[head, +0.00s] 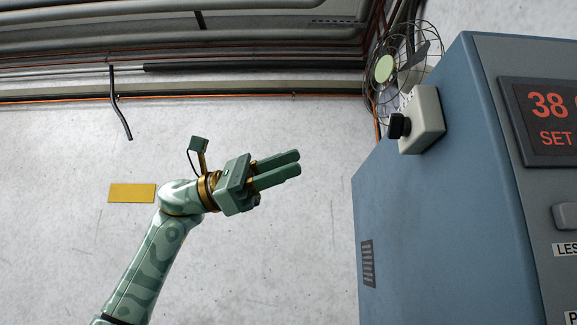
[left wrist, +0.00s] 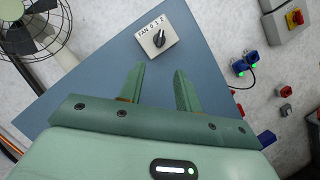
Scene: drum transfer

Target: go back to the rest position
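My left gripper (head: 297,163) is raised in the middle of the head view, with its two green fingers pointing right. In the left wrist view its fingers (left wrist: 160,70) stand apart with nothing between them, so it is open and empty. It is apart from the blue cabinet (head: 440,220), which stands to its right. My right gripper is in neither view.
A grey switch box (head: 427,118) with a black knob, labelled FAN 0 1 2, is on the cabinet's side. A caged fan (head: 384,70) is behind it. A red-lettered display (head: 548,118) is on the cabinet's front. A yellow plate (head: 131,193) is at left.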

